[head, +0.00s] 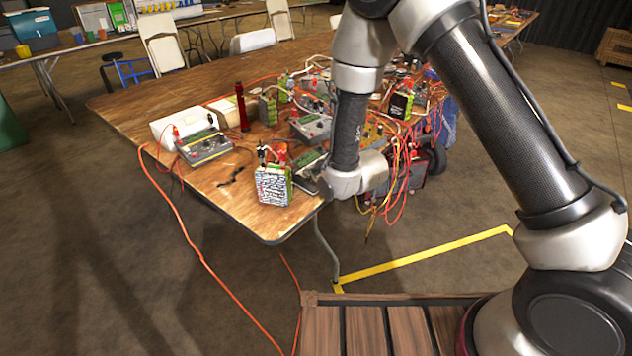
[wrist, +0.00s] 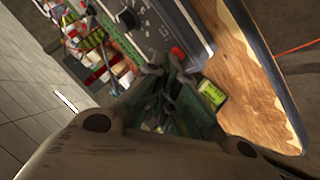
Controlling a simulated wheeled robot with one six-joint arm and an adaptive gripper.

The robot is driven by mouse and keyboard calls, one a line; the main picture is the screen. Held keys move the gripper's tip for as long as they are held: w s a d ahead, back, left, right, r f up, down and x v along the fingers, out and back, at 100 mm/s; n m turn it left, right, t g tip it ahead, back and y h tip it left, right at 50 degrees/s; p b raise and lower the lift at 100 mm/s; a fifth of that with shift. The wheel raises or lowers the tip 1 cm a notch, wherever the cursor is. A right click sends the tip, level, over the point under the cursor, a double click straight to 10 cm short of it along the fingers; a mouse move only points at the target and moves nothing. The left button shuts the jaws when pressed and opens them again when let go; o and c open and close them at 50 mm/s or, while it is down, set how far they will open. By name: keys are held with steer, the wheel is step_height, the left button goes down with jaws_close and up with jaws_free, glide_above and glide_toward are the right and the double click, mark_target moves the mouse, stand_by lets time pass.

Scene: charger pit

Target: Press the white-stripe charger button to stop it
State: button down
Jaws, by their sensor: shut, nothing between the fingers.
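In the wrist view, a dark grey charger (wrist: 155,28) with printed marks on its face lies just beyond my fingertips. A round red button (wrist: 177,53) shows at its near end, close beside the fingertips; I cannot tell whether they touch it. My gripper (wrist: 165,66) is shut and empty. In the head view, a charger (head: 308,163) sits at the table's near corner, partly hidden by my wrist, and my gripper's fingers are hidden there. Other grey chargers stand at the left (head: 204,146) and middle (head: 311,127). I cannot make out for sure which one has the white stripe.
A lettered battery (head: 273,186) stands at the near corner of the wooden table (head: 225,187), left of my wrist. Red and yellow cables (head: 392,180) hang off the right edge. Another battery (head: 401,103) and a dark red cylinder (head: 241,107) stand farther back. The front-left tabletop is mostly clear.

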mark_target(318, 187)
stand_by(0.4)
steer(key=shift+s+d+r, duration=0.1)
steer(key=shift+d+r, duration=0.05)
steer(key=shift+r, duration=0.55)
steer(key=shift+s+d+r, duration=0.15)
steer(key=shift+d+r, duration=0.05)
steer(key=shift+r, duration=1.05)
steer(key=shift+s+d+r, duration=0.15)
steer(key=shift+r, duration=1.1)
